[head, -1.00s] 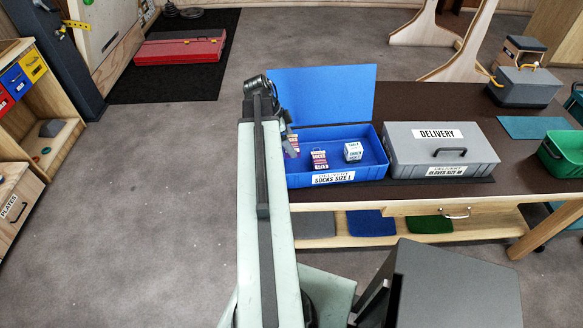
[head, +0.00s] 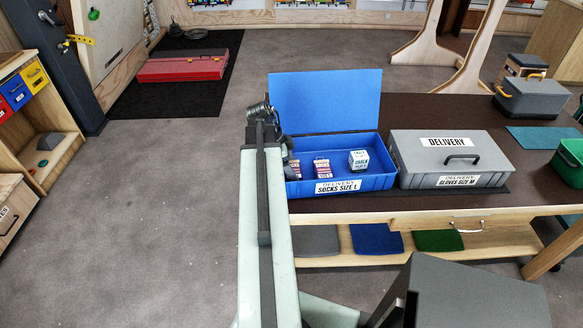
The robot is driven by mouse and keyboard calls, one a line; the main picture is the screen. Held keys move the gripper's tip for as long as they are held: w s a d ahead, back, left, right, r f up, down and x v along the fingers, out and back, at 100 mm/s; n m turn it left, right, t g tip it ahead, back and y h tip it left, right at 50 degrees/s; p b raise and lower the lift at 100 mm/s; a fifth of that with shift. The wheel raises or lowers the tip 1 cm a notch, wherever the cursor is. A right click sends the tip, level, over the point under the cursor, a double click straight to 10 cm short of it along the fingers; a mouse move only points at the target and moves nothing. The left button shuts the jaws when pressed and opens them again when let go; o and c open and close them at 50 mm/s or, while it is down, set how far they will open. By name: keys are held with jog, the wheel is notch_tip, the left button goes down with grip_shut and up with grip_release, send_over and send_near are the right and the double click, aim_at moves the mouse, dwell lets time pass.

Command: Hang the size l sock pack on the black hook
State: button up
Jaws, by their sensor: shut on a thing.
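An open blue box (head: 375,183) labelled "DELIVERY SOCKS SIZE L" stands on the dark table, its lid up at the back. My gripper (head: 284,143) is at the box's left side, mostly hidden behind my arm. It is shut on a sock pack (head: 294,169), partly hidden by my arm, at the box's left end; I cannot tell whether the pack touches the box floor. Another small red, white and purple sock pack (head: 323,168) stands inside the box, and a white chalk block (head: 359,160) sits to its right. I cannot make out the black hook.
A closed grey delivery box (head: 450,160) labelled "GLOVES SIZE M" stands right of the blue box. A red case (head: 190,66) lies on a black mat. Open grey floor (head: 170,210) lies left of the table. Gear shows along the far wall.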

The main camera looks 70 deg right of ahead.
jog(key=o, duration=1.5)
jog(key=shift+f, duration=0.1)
jog(key=p+v, duration=0.7)
jog(key=shift+w+d+r, duration=0.1)
jog(key=shift+w+r, duration=0.05)
jog(key=shift+r, duration=0.25)
